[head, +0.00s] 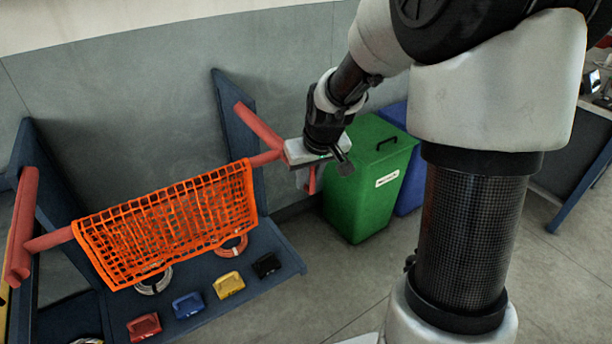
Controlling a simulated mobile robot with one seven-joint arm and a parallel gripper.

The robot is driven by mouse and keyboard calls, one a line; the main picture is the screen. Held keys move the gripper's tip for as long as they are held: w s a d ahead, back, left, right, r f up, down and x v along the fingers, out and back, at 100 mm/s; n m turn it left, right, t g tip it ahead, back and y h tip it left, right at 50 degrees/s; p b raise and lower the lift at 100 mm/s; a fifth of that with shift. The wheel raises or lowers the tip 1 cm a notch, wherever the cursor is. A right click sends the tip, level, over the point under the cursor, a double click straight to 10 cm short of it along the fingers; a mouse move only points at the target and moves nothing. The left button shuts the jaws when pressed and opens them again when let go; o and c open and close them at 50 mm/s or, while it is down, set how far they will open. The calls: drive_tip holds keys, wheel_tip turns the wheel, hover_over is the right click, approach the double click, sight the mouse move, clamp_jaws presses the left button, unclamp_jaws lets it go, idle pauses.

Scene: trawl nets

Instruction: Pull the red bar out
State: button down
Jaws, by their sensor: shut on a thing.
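The red bar (264,159) runs from left to right through the top of an orange net (170,222). Its left part (48,240) shows beyond the net's left edge. The net hangs draped over the bar's middle and hides that stretch. My gripper (306,163) is at the bar's right end, to the right of the net, and is shut on it. The fingers are partly hidden by the gripper body, so the exact hold is not clear.
Slanting red pieces (258,125) (24,215) sit by the blue rack posts at both ends. Below, a blue shelf (288,262) holds coils and several coloured blocks. A green lidded bin (355,205) stands close right of my gripper, with a blue bin (408,190) behind. Floor is clear in front.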

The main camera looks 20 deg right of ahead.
drive_tip(key=shift+w+d+r, duration=0.15)
drive_tip(key=shift+d, duration=0.3)
drive_tip(key=c, duration=1.8)
unclamp_jaws()
drive_tip(key=shift+d, duration=0.1)
drive_tip(key=shift+a, duration=0.25)
drive_tip(key=p+v, duration=0.2)
drive_tip(key=v, duration=1.5)
drive_tip(key=shift+s+a+r, duration=0.15)
drive_tip(key=shift+s+r, duration=0.05)
